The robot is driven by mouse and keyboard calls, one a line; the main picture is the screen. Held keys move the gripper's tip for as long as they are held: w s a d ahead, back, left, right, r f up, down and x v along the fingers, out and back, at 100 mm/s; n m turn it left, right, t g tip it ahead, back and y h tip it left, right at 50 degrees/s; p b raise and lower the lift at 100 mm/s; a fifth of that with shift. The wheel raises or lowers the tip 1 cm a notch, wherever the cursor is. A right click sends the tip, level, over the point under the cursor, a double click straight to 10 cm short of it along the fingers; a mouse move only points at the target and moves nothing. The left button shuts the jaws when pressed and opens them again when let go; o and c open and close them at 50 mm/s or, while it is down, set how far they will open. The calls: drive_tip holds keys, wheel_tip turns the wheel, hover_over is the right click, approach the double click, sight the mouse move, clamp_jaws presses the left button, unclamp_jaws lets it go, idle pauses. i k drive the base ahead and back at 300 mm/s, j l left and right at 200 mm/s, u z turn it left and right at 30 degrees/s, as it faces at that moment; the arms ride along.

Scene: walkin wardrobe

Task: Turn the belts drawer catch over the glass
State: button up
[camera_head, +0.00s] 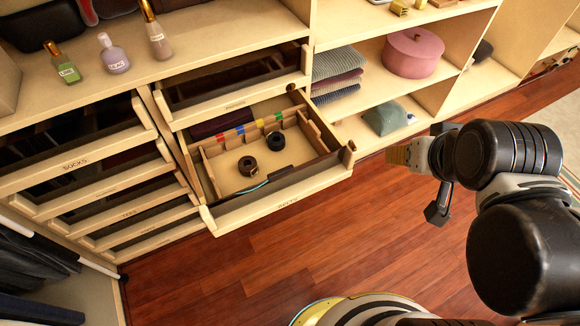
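The belts drawer (270,205) is pulled out at the centre, its front label too small to read surely. Inside are a divided tray, two rolled belts, dark brown (248,166) and black (274,141), and a light-blue strip near the front. A small dark-and-brass piece (349,147) at its front right corner looks like the catch; its turn is unclear. I cannot make out the glass pane for certain. My gripper (417,184) is right of the drawer, apart from it, with its tan-tipped finger and dark finger spread and nothing visible between them.
Another drawer (240,98) stands partly out just above. The socks drawer (80,158) and several others are at left. Bottles (113,54) stand on the counter. Shelves at right hold folded clothes (337,75) and a pink round box (412,53). The wooden floor (330,245) in front is clear.

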sight(350, 143)
drive_tip(key=j, duration=0.5)
drive_tip(key=k+j+z, duration=0.15)
drive_tip(key=j, duration=0.8)
drive_tip(key=j+z, duration=0.05)
